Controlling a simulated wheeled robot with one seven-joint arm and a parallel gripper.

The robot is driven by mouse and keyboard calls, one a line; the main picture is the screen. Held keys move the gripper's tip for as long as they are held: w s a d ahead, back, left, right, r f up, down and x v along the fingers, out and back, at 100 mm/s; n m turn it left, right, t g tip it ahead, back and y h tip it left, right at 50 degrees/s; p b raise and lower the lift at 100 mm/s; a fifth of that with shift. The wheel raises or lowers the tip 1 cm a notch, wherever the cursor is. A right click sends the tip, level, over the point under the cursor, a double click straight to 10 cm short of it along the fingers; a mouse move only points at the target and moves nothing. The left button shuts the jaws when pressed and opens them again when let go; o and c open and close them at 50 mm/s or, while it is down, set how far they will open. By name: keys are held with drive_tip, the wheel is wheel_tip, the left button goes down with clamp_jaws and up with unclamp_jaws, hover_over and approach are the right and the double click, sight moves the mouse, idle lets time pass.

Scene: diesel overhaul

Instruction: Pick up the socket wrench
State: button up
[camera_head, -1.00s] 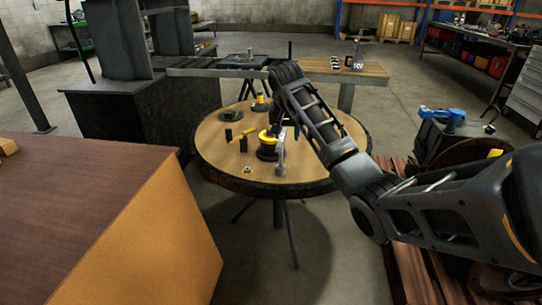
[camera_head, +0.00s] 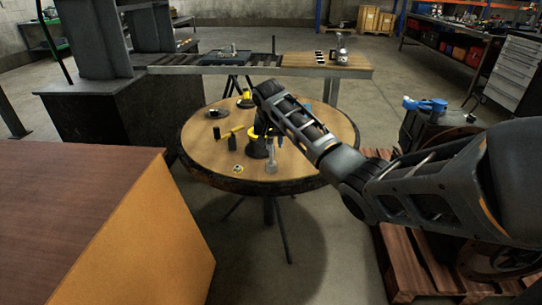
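A round wooden table (camera_head: 204,160) with a dark rim stands in the middle of the view. On it are small tools: a black-and-yellow object (camera_head: 258,147), a grey object (camera_head: 271,163) close to its right, a yellow-handled tool (camera_head: 234,131), a dark short cylinder (camera_head: 232,143) and a small brass-coloured piece (camera_head: 238,169). I cannot tell which of these, if any, is the socket wrench; they are too small. My arm reaches in from the right over the table's right half.
A brown-topped cabinet (camera_head: 80,190) fills the left front. A workbench (camera_head: 300,66) stands behind the table. A wooden pallet (camera_head: 405,265) with machine parts lies at the right, by a blue-topped dark unit (camera_head: 425,125). Open floor (camera_head: 340,250) lies between the cabinet and the pallet.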

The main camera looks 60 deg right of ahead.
drive_tip(key=shift+f, duration=0.15)
clamp_jaws()
idle(0.4)
drive_tip(key=shift+d, duration=0.1)
